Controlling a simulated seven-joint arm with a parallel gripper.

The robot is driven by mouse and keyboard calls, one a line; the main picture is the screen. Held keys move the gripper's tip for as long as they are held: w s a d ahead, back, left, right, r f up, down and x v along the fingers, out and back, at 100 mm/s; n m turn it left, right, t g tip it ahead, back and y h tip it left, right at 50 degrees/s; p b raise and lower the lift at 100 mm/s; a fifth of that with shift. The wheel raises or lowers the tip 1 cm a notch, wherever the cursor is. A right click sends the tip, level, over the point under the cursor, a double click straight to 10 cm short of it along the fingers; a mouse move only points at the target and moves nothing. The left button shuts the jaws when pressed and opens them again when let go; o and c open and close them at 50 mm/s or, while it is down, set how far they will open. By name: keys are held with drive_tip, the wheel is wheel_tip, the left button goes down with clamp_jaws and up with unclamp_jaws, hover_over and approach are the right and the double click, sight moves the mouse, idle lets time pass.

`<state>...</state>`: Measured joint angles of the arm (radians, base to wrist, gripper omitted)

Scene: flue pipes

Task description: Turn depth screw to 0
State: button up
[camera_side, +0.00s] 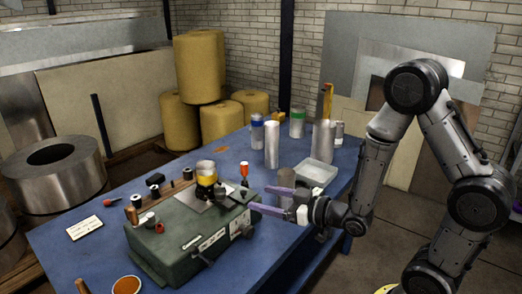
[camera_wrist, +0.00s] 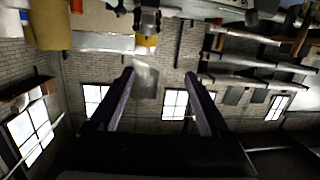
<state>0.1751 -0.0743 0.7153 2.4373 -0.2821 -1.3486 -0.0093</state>
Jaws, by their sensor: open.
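A green machine (camera_side: 185,245) stands on the blue table and carries a printed label on its front face. A dark crank or lever (camera_side: 203,259) sticks out of that face. A yellow and black cylinder (camera_side: 206,178) stands on the machine's top plate. Small knobs sit at its left end, one of them red (camera_side: 160,228). I cannot tell which part is the depth screw, and no scale reading is legible. My gripper (camera_side: 259,197) is open and empty beside the machine's right end, its purple fingers pointing left. The fingers also show apart in the wrist view (camera_wrist: 159,74).
A red-topped bottle (camera_side: 244,170) is close behind the machine. The table's front right is clear.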

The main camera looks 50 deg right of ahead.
wheel_tip(320, 180, up, 14)
drive_tip(key=w+a+g, duration=0.1)
drive_tip(key=g, duration=0.1)
drive_tip(key=shift+f+h, duration=0.25)
drive_tip(key=shift+h, duration=0.15)
drive_tip(key=shift+a, duration=0.1)
drive_tip(key=m, duration=0.2)
approach(251, 233)
drive_tip(key=shift+g+h, duration=0.3)
drive_tip(key=shift+h, duration=0.1)
drive_tip(key=x, duration=0.9)
drive_tip(key=shift+w+a+r, duration=0.2)
drive_tip(key=shift+a, duration=0.05)
